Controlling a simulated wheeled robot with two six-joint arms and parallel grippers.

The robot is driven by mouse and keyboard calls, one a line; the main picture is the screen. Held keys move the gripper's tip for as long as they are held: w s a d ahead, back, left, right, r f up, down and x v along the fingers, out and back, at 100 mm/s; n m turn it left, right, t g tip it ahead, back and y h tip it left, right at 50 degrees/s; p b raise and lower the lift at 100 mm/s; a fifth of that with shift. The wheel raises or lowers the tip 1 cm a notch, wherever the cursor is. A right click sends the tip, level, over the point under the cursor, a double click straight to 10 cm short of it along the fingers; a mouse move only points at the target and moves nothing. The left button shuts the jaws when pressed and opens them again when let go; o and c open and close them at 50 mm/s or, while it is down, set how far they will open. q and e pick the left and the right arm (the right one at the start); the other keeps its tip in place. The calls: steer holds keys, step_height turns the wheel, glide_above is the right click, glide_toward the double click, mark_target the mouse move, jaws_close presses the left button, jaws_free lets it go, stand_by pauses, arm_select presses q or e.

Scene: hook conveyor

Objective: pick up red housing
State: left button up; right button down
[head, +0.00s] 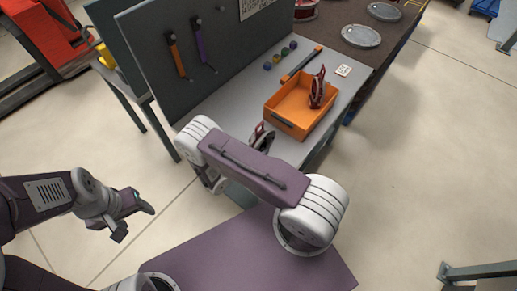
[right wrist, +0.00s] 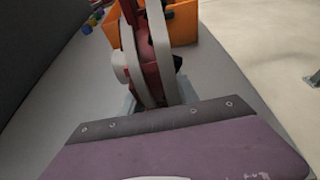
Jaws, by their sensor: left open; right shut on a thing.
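A dark red housing with pale grey bands (right wrist: 150,68) fills the upper middle of the right wrist view. My right gripper (head: 262,138) is shut on it, above the near part of the grey bench; my purple forearm hides most of the grip in the head view. Another red housing (head: 318,90) stands in the orange bin (head: 283,122) at its right side. The bin also shows behind the held housing in the right wrist view (right wrist: 184,28). My left gripper (head: 134,222) is open and empty over the floor at left, away from the bench.
The grey bench (head: 258,92) has a dark tool board (head: 185,55) along its left side with orange and purple tools. A dark conveyor (head: 345,48) continues beyond.

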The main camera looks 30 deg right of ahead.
steer(key=shift+r, duration=0.75)
steer(key=r, duration=0.2)
steer(key=shift+s+d+r, duration=0.2)
steer(key=shift+d+r, duration=0.05)
steer(key=shift+r, duration=0.15)
steer(key=s+d+r+b, duration=0.2)
steer(key=s+d+r, duration=0.4)
steer(key=s+d, duration=0.1)
steer(key=shift+s+d+r, duration=0.25)
steer(key=shift+d+r, duration=0.05)
steer(key=shift+d, duration=0.25)
